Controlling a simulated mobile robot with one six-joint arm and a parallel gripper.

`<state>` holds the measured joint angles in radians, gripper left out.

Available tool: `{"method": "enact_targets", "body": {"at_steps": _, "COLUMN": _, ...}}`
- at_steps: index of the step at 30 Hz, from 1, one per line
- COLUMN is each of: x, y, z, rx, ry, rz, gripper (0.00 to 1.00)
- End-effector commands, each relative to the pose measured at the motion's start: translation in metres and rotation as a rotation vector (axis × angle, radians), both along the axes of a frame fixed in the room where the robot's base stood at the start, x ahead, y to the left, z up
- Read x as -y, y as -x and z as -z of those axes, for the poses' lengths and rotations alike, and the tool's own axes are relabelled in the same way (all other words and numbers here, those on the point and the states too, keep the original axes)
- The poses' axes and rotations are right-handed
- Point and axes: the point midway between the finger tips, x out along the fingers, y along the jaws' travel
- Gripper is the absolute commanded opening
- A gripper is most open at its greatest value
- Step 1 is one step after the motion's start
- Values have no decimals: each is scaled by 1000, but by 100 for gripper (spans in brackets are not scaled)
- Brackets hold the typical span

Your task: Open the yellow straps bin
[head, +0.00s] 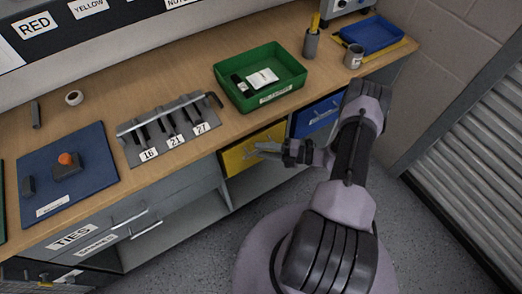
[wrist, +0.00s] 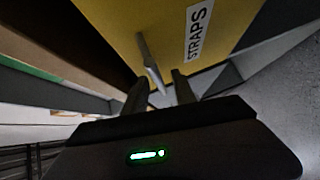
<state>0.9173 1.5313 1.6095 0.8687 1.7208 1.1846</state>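The yellow straps bin (head: 240,158) is under the front edge of the bench, left of a blue bin. Its front looks about flush with the blue one. In the wrist view its yellow face (wrist: 125,20) carries a STRAPS label (wrist: 198,30) and a grey bar handle (wrist: 150,62). My gripper (head: 270,151) is in front of the bin at handle height. In the wrist view my gripper (wrist: 160,82) is open, its two dark fingers apart. The handle's near end shows in the gap between them, closer to the left finger. I cannot tell whether they touch.
The blue bin (head: 318,116) is right beside the yellow one. Above, the bench top (head: 205,75) holds a green tray (head: 288,62), a tool rack (head: 140,152) and a blue mat (head: 90,150). Open shelf space lies lower left; floor is clear in front.

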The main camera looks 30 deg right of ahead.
Motion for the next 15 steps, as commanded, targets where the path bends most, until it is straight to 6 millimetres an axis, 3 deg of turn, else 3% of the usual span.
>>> {"method": "enact_targets", "body": {"at_steps": 11, "x": -7, "y": -6, "z": 1, "rx": 0, "ry": 0, "rz": 0, "gripper": 33}}
{"method": "enact_targets", "body": {"at_steps": 15, "x": -7, "y": -6, "z": 1, "rx": 0, "ry": 0, "rz": 0, "gripper": 7}}
